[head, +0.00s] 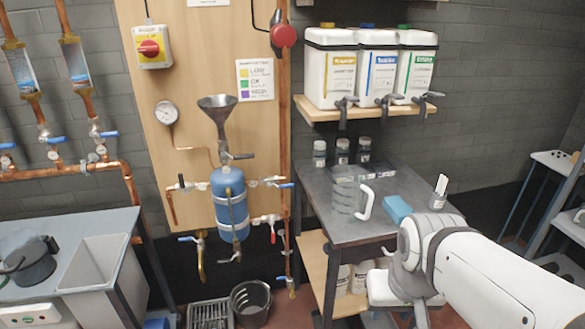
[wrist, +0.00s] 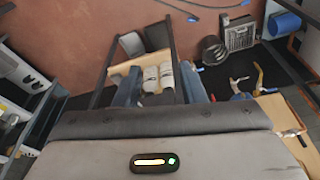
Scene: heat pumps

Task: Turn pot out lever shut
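The blue pot (head: 230,203) hangs upright on the wooden board, under a grey funnel (head: 218,106). Several levers sit around it. A red lever (head: 272,234) hangs down on the lower right branch pipe, and a blue lever (head: 285,185) lies level on the upper right branch. I cannot read a label telling which is the pot out lever. In the wrist view my gripper (wrist: 161,84) has two blue-grey fingers apart, with nothing held between them. In the head view my arm is at the lower right, well away from the pot; its fingertips are not clear.
A dark table (head: 390,225) with a clear jug (head: 346,197) and a blue sponge (head: 397,209) stands between my arm and the pot. A sink bench (head: 100,268) is at the left.

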